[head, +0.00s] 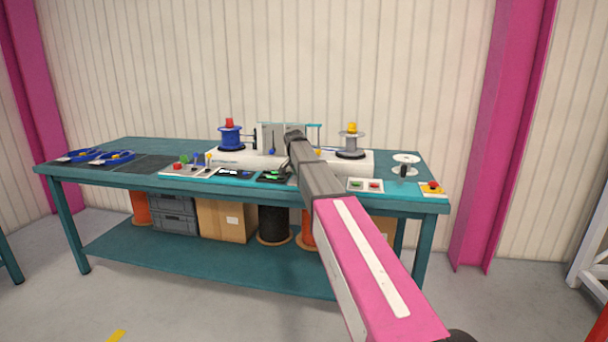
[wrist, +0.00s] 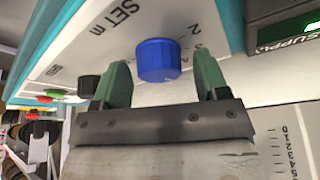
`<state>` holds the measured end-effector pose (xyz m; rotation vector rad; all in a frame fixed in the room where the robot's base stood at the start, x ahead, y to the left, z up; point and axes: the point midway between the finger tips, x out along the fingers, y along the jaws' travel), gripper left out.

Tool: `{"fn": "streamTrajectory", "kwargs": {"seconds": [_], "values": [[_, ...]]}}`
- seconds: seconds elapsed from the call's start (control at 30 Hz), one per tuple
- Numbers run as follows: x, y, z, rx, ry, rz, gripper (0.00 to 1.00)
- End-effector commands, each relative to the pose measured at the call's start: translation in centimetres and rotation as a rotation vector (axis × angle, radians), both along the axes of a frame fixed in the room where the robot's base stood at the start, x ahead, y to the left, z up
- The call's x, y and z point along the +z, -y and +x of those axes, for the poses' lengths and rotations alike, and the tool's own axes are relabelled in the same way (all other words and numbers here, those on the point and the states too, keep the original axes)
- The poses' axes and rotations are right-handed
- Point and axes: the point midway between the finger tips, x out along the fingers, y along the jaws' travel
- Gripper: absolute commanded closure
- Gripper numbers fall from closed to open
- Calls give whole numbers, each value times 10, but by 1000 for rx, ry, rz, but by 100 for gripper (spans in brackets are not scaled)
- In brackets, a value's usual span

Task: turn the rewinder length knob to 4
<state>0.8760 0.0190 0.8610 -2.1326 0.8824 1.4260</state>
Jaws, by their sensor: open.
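In the wrist view a round blue knob (wrist: 158,60) stands on a pale panel printed "SET m". A few scale numbers, 2 among them, are printed beside it; I cannot make out a 4 or which mark the knob points at. My gripper (wrist: 161,69) is open, with one green finger on each side of the knob and a visible gap to each. I cannot tell how deep the fingers reach along it. In the head view my arm covers the middle of the bench, and I cannot make out the knob or the fingertips there.
A black knob (wrist: 88,86) sits close beside the left finger. A green display (wrist: 290,28) is at the upper right. A red-button box (head: 433,188) is at the right.

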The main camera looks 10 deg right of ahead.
Motion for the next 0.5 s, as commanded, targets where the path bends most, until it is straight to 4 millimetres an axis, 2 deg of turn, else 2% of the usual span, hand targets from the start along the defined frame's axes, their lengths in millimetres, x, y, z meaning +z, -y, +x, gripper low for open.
{"fn": "streamTrajectory", "kwargs": {"seconds": [0.17,0.5], "values": [[8,-2,-2,0,1,0,32],[62,-18,-18,1,3,0,32]]}}
